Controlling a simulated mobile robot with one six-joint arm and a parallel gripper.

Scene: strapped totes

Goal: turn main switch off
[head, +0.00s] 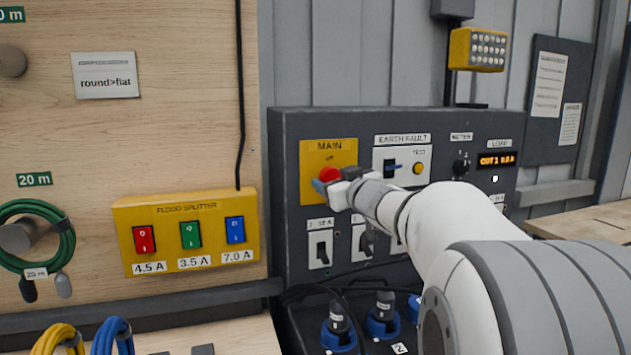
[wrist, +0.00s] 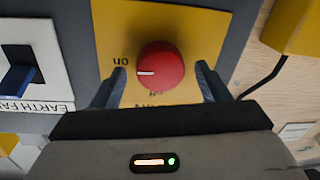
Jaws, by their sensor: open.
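The main switch is a red round knob (head: 330,175) on a yellow plate marked MAIN (head: 345,155) in the head view, partly hidden by my gripper. In the wrist view the red knob (wrist: 168,57) shows in full, with a white pointer line aimed left, near the "on" lettering. Another small label below the knob is partly hidden. My gripper (wrist: 162,80) is open, one finger on each side of the knob. No firm contact with it is visible. In the head view my gripper (head: 333,187) is at the plate's lower part.
The earth fault switch (head: 392,165) with a blue lever sits right of the main plate. Small breakers (head: 320,250) sit below. A lit load display (head: 497,160) is at right. The yellow flood splitter box (head: 187,232) is at left. Blue sockets (head: 338,332) are below.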

